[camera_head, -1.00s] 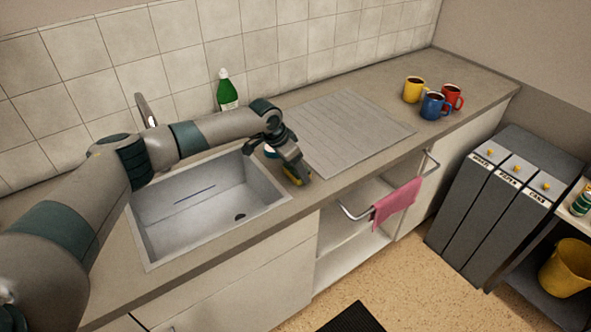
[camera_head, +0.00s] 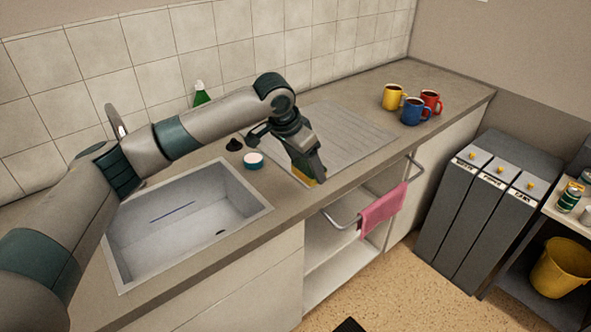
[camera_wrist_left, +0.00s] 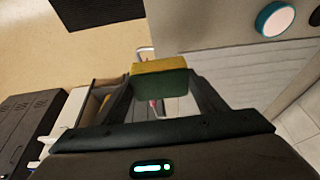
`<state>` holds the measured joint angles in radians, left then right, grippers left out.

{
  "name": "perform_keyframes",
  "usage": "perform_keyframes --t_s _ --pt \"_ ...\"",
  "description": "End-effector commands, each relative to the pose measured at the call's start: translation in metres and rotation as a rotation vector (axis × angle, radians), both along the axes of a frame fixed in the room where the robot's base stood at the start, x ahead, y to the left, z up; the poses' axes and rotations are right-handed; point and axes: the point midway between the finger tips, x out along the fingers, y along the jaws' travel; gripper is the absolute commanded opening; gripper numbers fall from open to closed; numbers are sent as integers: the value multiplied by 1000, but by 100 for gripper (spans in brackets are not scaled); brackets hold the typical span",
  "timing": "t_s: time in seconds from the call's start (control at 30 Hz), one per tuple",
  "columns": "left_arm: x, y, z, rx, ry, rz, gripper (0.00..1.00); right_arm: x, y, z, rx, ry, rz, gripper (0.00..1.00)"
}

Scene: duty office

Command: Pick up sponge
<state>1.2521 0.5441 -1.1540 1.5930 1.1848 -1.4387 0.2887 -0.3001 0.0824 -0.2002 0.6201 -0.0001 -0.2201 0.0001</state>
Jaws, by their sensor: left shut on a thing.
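The sponge (camera_wrist_left: 159,80) is yellow on one side and green on the other. In the left wrist view it sits between the two fingers of my left gripper (camera_wrist_left: 160,95), which is shut on it. I cannot tell whether the sponge touches the counter. My right gripper is not in view.
The sink (camera_head: 180,225) lies left of the gripper. A blue-and-white round container (camera_head: 253,161) and a dark object (camera_head: 234,144) stand behind it. Several mugs (camera_head: 412,110) stand at the far right. A pink towel (camera_head: 383,209) hangs on a rail below the counter.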

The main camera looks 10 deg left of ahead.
Motion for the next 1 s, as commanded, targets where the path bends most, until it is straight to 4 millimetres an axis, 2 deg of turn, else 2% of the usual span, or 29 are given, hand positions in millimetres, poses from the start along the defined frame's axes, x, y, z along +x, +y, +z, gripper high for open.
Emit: perform_keyframes --t_s 0.57,0.6,0.67,0.87,1.0 --pt "-3 -5 4 1 -1 0 45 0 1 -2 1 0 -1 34" --pt "-3 -5 4 1 -1 0 63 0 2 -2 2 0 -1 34" --pt "-3 -5 4 1 -1 0 48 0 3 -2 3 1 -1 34" --pt "-4 -5 3 1 0 1 47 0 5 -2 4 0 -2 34" --pt "-10 -6 -5 3 5 10 47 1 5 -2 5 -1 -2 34"
